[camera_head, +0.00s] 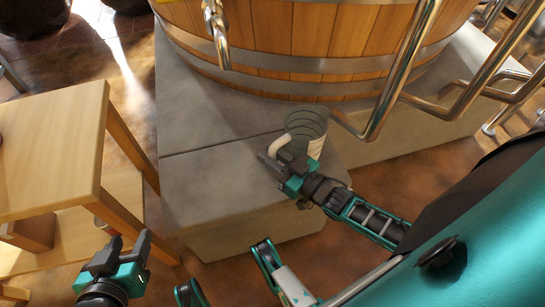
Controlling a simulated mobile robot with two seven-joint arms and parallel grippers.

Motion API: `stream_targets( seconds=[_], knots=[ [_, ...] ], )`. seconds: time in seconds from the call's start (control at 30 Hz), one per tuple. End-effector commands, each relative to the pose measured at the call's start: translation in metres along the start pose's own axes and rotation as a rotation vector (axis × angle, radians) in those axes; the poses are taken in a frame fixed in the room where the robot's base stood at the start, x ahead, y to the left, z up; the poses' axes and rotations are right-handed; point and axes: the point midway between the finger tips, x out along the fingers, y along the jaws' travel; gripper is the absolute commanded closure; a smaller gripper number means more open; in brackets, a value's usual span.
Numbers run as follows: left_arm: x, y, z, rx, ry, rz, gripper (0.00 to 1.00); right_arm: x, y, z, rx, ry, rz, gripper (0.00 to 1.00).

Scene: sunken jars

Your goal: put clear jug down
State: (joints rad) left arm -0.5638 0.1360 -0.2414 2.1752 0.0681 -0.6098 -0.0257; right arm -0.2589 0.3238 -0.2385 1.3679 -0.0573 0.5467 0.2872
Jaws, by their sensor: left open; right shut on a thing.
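The clear jug (307,122) is see-through with ring lines and a pale handle (280,143). It is at the right part of the grey stone step (205,182), in front of the wooden tub. My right gripper (281,165) is at the jug's near left side, shut on its handle. The jug looks roughly upright; I cannot tell whether its base touches the step. My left gripper (120,250) is open and empty at the lower left, near the wooden table, away from the jug. The fingers of my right gripper partly hide the handle.
A large wooden tub (300,35) with metal bands stands behind the step. A metal tap (217,30) hangs at its front and metal rails (400,75) stand at right. A wooden table (50,150) is at left. The step's left part is clear.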

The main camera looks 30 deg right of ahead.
Motion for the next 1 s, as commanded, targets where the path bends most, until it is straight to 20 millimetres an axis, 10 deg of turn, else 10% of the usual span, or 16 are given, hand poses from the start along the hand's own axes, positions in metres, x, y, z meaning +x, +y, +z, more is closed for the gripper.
stream_targets(
  seconds=[0.2, 0.23, 0.47, 1.0],
  knots=[
    [0.0000, -0.0004, -0.0016, 0.000, 0.003, -0.001, 0.49, 0.0004, 0.0004, 0.0027, -0.001, 0.000, 0.001, 1.00],
    [0.0001, -0.0005, -0.0015, 0.000, 0.003, -0.001, 0.49, 0.0001, 0.0004, 0.0027, 0.000, -0.001, 0.001, 0.72],
    [0.0005, -0.0013, -0.0003, -0.001, 0.001, -0.003, 0.49, -0.0001, 0.0003, 0.0025, 0.000, -0.001, 0.001, 0.50],
    [-0.0010, -0.0014, 0.0036, -0.003, -0.007, -0.004, 0.49, 0.0001, 0.0004, -0.0007, 0.000, -0.001, 0.000, 0.49]
  ],
)
